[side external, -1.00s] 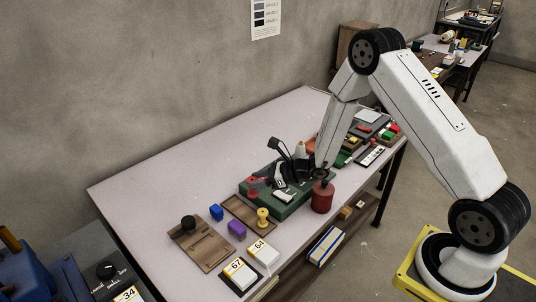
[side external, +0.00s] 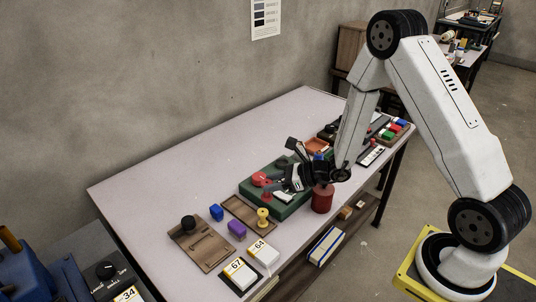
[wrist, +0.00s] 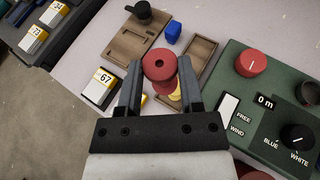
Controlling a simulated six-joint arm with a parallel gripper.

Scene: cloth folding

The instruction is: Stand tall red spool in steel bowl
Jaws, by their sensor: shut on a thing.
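A red spool (wrist: 160,66) with a hole in its upper flange is between the fingers of my gripper (wrist: 152,88) in the wrist view. The gripper is shut on it. In the side view my gripper (side external: 283,184) reaches left over the green panel box, with red showing at its tips. I cannot tell there how much of that red is the spool and how much is the box's red knob. I cannot make out a steel bowl in either current view.
The green box (wrist: 232,85) has a red knob (wrist: 251,63) and black dials. A red canister (side external: 322,200) stands at the table's front edge. Wooden trays (wrist: 123,51), a blue block (wrist: 173,33), a yellow spool (side external: 263,217) and numbered cards lie to the left. The table's back left is clear.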

